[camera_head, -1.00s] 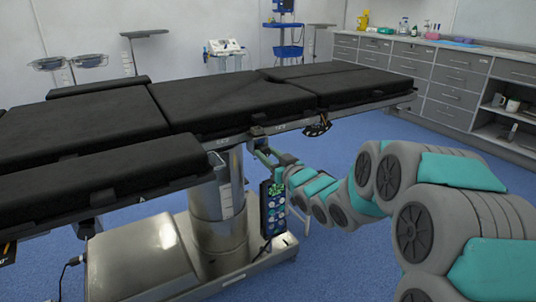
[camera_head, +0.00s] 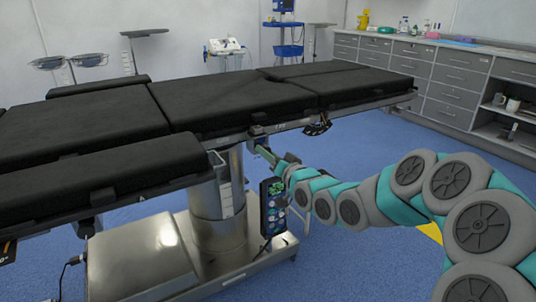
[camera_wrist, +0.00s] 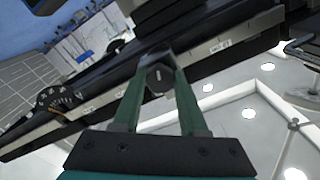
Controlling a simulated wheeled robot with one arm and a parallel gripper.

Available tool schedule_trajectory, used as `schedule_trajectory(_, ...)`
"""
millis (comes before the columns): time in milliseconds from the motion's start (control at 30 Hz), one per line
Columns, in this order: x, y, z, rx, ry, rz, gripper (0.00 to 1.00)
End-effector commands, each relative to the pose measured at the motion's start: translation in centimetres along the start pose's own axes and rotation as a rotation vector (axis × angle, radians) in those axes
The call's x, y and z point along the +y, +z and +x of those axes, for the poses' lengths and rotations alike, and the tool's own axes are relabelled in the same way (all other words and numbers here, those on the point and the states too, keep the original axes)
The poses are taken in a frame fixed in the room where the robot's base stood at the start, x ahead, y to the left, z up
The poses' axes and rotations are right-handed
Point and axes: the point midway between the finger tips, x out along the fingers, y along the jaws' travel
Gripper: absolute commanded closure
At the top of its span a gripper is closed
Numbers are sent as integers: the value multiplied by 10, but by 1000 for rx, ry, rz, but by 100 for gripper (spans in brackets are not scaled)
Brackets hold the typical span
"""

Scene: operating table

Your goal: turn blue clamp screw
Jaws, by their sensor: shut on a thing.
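The clamp screw shows in the wrist view as a dark, blocky knob (camera_wrist: 159,77) with a small light mark on its face; it looks black rather than blue. It sits at the side rail of the operating table (camera_head: 215,105). My gripper (camera_wrist: 160,88) has its two green fingers on either side of the knob, shut on it. In the head view, my gripper (camera_head: 262,152) reaches under the table edge just below a dark clamp (camera_head: 257,131) on the rail. The screw itself cannot be made out there.
A hand control panel (camera_head: 273,206) hangs beside the table's metal column (camera_head: 217,205), close to my arm. The table base (camera_head: 140,265) stands on the blue floor. Grey drawer cabinets (camera_head: 455,80) line the right wall. Floor to the right is clear.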

Motion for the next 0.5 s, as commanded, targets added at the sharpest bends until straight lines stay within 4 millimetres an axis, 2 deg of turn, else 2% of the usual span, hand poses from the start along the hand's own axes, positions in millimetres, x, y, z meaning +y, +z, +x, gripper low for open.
schedule_trajectory(400, 0, 2, 0, -3, 0, 7, 100)
schedule_trajectory(433, 0, 2, 0, -3, 0, 7, 56)
schedule_trajectory(500, 0, 2, 0, -3, 0, 6, 48)
